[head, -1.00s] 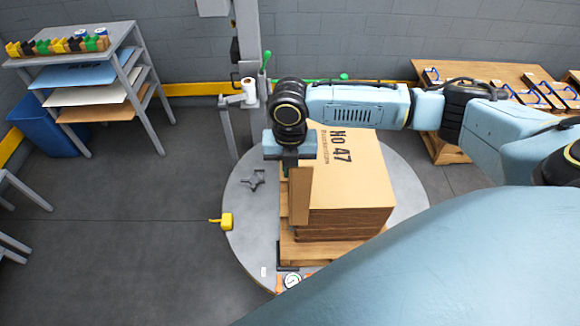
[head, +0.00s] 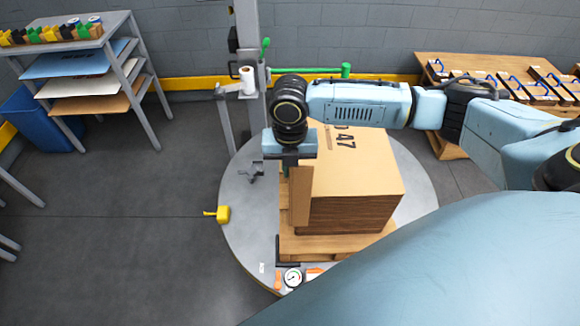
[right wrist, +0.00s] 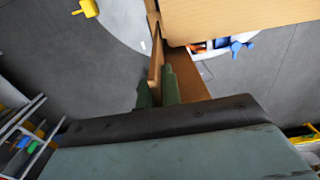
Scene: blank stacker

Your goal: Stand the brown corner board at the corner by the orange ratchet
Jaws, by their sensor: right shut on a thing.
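The brown corner board (head: 300,200) is upright at the left front of the cardboard stack (head: 352,175). My right gripper (head: 291,160) is shut on its upper part; in the right wrist view the board (right wrist: 155,68) lies between the two greenish fingers (right wrist: 158,90). Whether the board touches the stack or its foot rests on anything, I cannot tell. Orange parts (head: 313,273), seemingly the orange ratchet, lie at the front of the stack beside a round gauge (head: 292,278). My left gripper is not in view.
The stack stands on a wooden pallet (head: 325,246) on a round grey turntable (head: 240,232). A yellow handle (head: 222,214) sticks out at its left edge. A grey post (head: 250,40) stands behind.

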